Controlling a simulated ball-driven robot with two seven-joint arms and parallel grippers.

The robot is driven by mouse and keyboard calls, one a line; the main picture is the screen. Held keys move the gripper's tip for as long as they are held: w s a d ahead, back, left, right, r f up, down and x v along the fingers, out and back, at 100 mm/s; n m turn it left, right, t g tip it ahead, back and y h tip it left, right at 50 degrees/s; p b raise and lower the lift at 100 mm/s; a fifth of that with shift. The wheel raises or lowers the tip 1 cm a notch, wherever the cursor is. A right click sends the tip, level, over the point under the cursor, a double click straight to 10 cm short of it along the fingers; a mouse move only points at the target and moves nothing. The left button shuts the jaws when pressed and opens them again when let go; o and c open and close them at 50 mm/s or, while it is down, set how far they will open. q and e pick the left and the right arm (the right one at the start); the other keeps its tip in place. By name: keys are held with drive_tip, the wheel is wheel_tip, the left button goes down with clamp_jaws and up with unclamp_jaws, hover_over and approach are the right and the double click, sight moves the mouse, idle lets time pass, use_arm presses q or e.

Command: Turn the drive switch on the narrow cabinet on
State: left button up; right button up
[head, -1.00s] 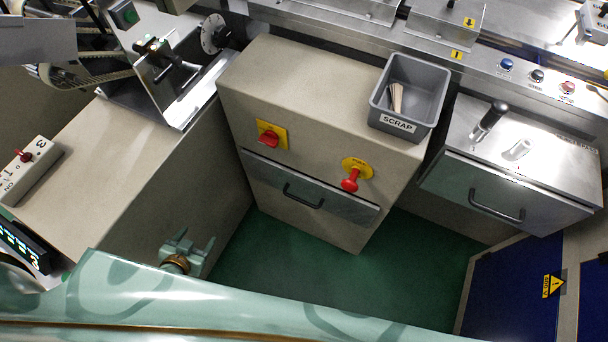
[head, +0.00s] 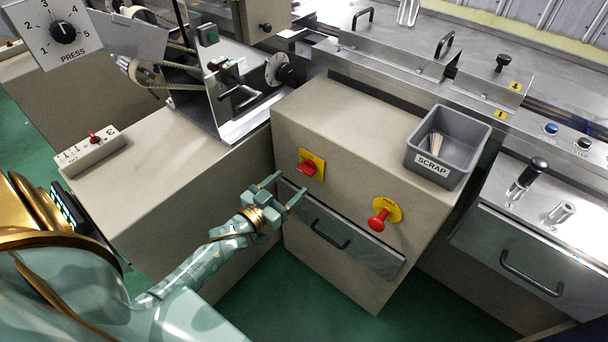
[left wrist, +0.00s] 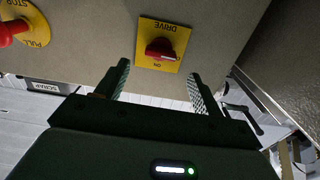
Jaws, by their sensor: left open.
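The narrow cabinet (head: 345,180) is beige and stands in the middle of the head view. On its front is the drive switch (head: 308,168), a red knob on a yellow plate. In the left wrist view the drive switch (left wrist: 159,48) shows upside down, with DRIVE and ON lettering; I cannot tell its setting. My left gripper (head: 290,184) is open and empty, just in front of the cabinet, slightly below and left of the switch. In the wrist view its fingertips (left wrist: 160,70) stand either side of the switch's line, apart from it. My right gripper is not in view.
A red PULL/STOP button (head: 378,220) sticks out right of the switch. A drawer with a black handle (head: 330,235) is below. A grey SCRAP bin (head: 447,148) stands on the cabinet top. A beige bench (head: 170,175) lies left, and green floor shows below.

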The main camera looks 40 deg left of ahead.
sight(303, 171)
use_arm(q)
drive_tip(key=w+b, duration=0.1)
drive_tip(key=w, duration=0.5)
drive_tip(key=shift+w+d, duration=0.2)
drive_tip(key=c, duration=1)
